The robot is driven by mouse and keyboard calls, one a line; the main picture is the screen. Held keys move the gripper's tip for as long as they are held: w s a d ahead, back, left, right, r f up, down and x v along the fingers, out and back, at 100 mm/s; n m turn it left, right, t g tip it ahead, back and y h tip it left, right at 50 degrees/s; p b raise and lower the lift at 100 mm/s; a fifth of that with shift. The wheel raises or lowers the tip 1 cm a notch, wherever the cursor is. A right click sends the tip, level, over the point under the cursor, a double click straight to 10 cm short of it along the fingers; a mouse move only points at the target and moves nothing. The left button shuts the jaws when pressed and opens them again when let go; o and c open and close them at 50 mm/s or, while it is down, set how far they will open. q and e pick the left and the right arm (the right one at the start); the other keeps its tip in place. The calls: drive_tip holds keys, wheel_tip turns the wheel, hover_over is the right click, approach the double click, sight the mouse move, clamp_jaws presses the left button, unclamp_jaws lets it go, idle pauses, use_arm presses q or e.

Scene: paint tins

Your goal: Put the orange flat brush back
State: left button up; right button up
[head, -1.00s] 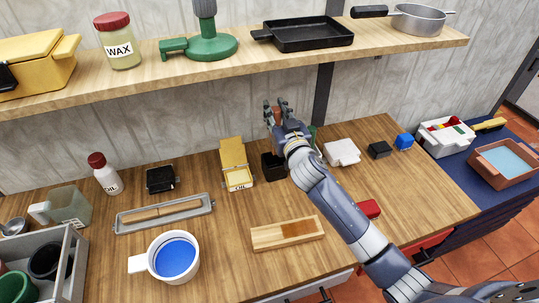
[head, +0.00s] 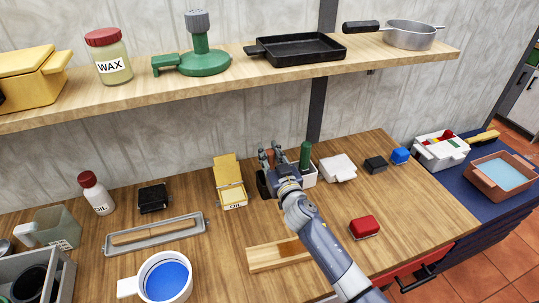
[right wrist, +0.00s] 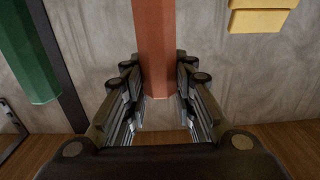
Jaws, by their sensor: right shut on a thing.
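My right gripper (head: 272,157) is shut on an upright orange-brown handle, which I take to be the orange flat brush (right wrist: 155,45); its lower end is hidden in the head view. The gripper is above the back of the bench, close to a black holder (head: 262,186) that it partly covers. Right beside it stands a white holder (head: 309,180) with a green handle (head: 305,155) upright in it; the green handle also shows in the right wrist view (right wrist: 30,60). I cannot tell whether the brush touches either holder. My left gripper is not in view.
A white block (head: 338,168) and a red block (head: 364,227) lie to the right. A wooden tray (head: 265,258) is in front. The shelf (head: 220,82) overhangs behind.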

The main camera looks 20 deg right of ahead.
drive_tip(key=shift+f, duration=0.15)
drive_tip(key=o, duration=1.1)
drive_tip(key=shift+c, duration=0.2)
drive_tip(key=s+b, duration=0.1)
drive_tip(key=s, duration=1)
drive_tip(key=shift+f+b, duration=0.2)
drive_tip(key=shift+b, duration=0.15)
drive_tip(key=shift+f, duration=0.1)
